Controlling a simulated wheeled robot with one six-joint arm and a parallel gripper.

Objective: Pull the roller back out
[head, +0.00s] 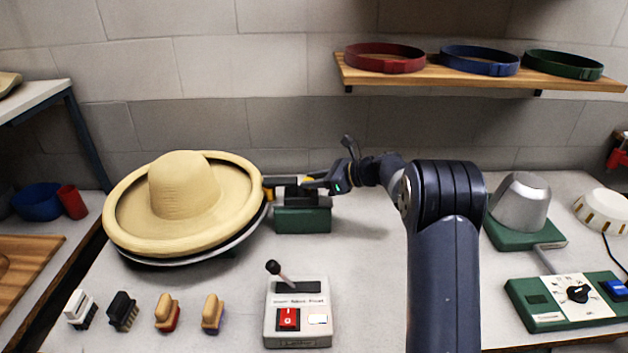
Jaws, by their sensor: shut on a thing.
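The roller's black and yellow body (283,183) sits on a green block (303,217) just right of the straw hat. Its left end meets the right edge of the hat brim; I cannot tell whether it presses on the brim or only touches it. My gripper (318,183) reaches in from the right and is shut on the roller's right-hand part. The fingers are small and partly hidden here. The wide-brimmed straw hat (182,188) rests on a round grey plate (200,256) at the left of the table.
A control box (298,330) with a lever and red switch stands in front. Several brushes (122,311) lie front left. A metal cone on a green base (520,203) and a dial panel (566,300) stand right. A shelf (480,75) with hat bands hangs above.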

